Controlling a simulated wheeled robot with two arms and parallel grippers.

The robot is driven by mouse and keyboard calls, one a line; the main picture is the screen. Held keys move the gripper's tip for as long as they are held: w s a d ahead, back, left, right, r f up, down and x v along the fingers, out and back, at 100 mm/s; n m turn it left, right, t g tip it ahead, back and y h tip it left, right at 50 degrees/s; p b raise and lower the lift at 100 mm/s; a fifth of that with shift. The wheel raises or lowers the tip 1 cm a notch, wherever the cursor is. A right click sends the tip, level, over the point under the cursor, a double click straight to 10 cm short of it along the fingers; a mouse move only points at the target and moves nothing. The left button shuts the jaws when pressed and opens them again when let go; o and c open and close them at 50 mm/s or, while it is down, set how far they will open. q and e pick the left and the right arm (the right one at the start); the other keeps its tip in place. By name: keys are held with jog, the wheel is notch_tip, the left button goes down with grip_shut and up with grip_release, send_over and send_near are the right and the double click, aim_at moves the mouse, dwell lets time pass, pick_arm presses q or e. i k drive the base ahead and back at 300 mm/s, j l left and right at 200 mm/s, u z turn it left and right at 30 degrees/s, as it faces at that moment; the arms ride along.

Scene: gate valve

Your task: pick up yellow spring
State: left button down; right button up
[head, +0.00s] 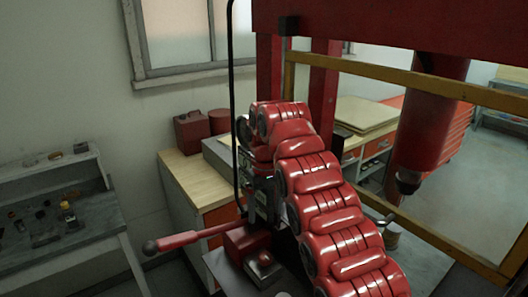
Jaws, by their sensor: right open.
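I cannot pick out the yellow spring with certainty. My right gripper (262,208) is at the end of my red segmented arm, above the front part of the red press. It is open, though its fingers are small and partly hidden, and nothing shows between them. My left gripper is not in view.
A red lever with a dark knob (172,241) sticks out left from the press. The press ram (425,130) hangs at right beside a yellow-brown frame (400,78). A grey bench (75,243) with small parts stands left. A wooden-topped cabinet (190,176) stands behind.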

aim_at(390, 240)
jog(key=k+j, duration=0.15)
jog(key=k, duration=0.35)
jog(key=k+j, duration=0.1)
jog(key=k, duration=0.35)
